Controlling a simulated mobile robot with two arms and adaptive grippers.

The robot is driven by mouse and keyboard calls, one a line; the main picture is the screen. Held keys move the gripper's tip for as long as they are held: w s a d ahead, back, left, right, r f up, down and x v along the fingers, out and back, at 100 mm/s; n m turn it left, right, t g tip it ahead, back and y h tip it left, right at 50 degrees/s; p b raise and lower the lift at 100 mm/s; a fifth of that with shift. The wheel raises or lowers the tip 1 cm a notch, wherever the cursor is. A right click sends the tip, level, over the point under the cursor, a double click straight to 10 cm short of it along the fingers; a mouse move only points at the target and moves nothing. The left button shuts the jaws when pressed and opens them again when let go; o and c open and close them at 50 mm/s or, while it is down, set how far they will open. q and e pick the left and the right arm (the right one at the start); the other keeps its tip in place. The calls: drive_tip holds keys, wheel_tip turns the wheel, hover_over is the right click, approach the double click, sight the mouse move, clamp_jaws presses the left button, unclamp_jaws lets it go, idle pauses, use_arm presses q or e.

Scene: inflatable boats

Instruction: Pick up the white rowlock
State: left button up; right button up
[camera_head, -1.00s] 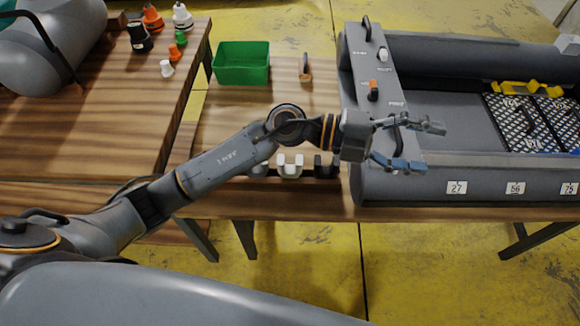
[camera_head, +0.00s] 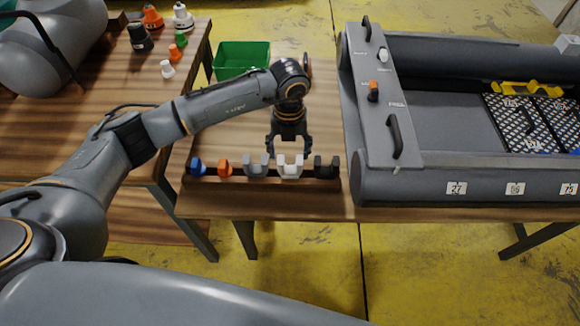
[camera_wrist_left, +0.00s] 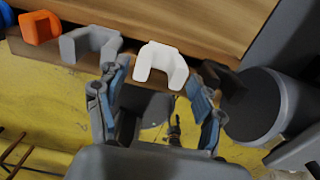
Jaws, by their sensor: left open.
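The white rowlock (camera_head: 290,168) stands upright in a row of rowlocks on a dark wooden rack (camera_head: 262,187) near the table's front edge. In the left wrist view the white rowlock (camera_wrist_left: 161,65) shows between and just beyond the open fingers. My left gripper (camera_head: 289,150) is open, points down and is empty, just behind and above the white rowlock in the head view. It also shows in the left wrist view (camera_wrist_left: 157,100). I cannot tell whether a finger touches the rack. My right gripper is not in view.
Beside the white rowlock are a grey rowlock (camera_head: 256,168) and a black rowlock (camera_head: 326,167). Orange (camera_head: 224,168) and blue (camera_head: 197,167) rowlocks stand further left. A green bin (camera_head: 242,58) is behind. The grey inflatable boat (camera_head: 440,185) lies close on the right.

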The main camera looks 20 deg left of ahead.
sight(290, 170)
use_arm(q)
drive_tip(key=f, duration=0.7)
drive_tip(key=shift+s+d+f+p, duration=0.2)
drive_tip(key=shift+s+d+p, duration=0.05)
drive_tip(key=shift+s+p, duration=0.05)
drive_tip(key=shift+c, duration=0.4)
drive_tip(key=c, duration=0.8)
drive_tip(key=shift+r, duration=0.15)
wheel_tip(290, 170, up, 11)
drive_tip(key=shift+r, duration=0.1)
